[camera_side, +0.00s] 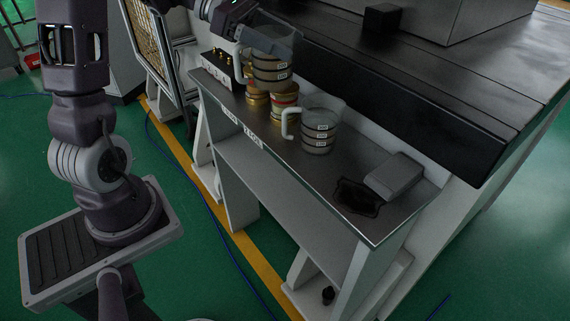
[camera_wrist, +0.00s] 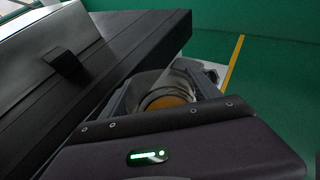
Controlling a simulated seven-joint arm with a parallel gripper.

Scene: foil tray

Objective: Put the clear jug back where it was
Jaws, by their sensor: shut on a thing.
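My gripper (camera_side: 245,24) is at the top of the side view, shut on a clear jug (camera_side: 278,42) with a handle on its left and dark labelled bands round its lower part. The jug is upright, over or just behind some gold tins; I cannot tell if it touches them. In the wrist view the fingers of my gripper (camera_wrist: 162,90) lie on either side of the jug (camera_wrist: 150,82). An orange-brown round area shows inside it; I cannot tell if that is contents or a tin beneath. A second clear jug (camera_side: 319,118) with similar bands stands upright on the bench to the right.
Gold tins (camera_side: 257,97) stand on the narrow bench (camera_side: 290,165) below the held jug. A grey block (camera_side: 394,177) and a dark, ragged-edged flat piece (camera_side: 357,197) lie at the bench's right end. A large black-topped machine (camera_side: 400,95) borders the bench behind.

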